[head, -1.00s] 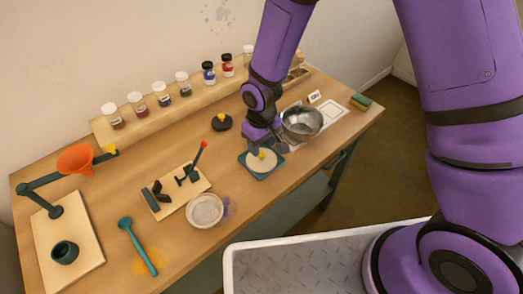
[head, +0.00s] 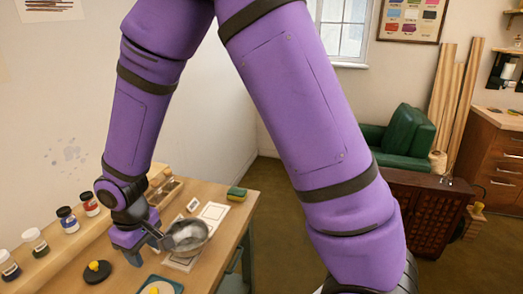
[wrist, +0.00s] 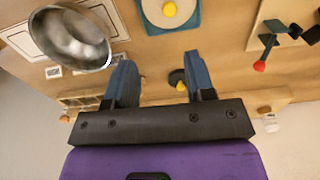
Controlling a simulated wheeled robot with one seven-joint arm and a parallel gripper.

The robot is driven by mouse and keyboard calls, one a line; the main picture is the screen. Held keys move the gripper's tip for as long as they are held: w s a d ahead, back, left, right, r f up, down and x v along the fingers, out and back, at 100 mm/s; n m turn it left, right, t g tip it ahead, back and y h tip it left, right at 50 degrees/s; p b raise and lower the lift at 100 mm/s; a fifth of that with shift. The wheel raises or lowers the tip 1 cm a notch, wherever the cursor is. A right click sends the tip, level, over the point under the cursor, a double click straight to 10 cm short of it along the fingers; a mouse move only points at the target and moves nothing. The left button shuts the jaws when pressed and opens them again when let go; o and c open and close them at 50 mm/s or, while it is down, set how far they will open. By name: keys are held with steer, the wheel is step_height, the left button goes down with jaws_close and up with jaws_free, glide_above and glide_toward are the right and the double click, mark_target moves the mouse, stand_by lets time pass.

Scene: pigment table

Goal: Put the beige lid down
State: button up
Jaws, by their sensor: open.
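The beige lid (head: 167,289), a pale disc with a yellow knob, lies on a teal square tile (head: 149,279) at the bottom edge of the head view, partly cut off. In the wrist view the beige lid (wrist: 155,17) lies flat on the tile (wrist: 195,14) at the top, knob facing up. My gripper (head: 164,240) is raised above the table, close to the metal bowl in the head view. In the wrist view my gripper (wrist: 161,72) has its fingers wide apart with nothing between them, clear of the lid.
A shiny metal bowl (head: 190,242) stands beside the tile. A dark lid with a yellow knob (head: 97,275) lies left of it. Several jars (head: 67,220) line the rear shelf. A green and yellow sponge (head: 237,194) lies at the table's far end.

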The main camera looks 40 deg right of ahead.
steer(key=s+d+r+m+t, duration=0.35)
steer(key=d+r, duration=0.95)
steer(key=r, duration=0.5)
steer(key=s+d+r+m, duration=0.1)
steer(key=s+d+r, duration=0.3)
steer(key=s, duration=0.3)
steer(key=s+d+r+m+t, duration=0.1)
steer(key=s+d+r+m, duration=0.1)
steer(key=s+d+r, duration=0.3)
steer(key=s+d, duration=0.1)
steer(key=s, duration=0.2)
steer(key=shift+s+r, duration=0.15)
steer(key=shift+s, duration=0.1)
steer(key=shift+t, duration=0.25)
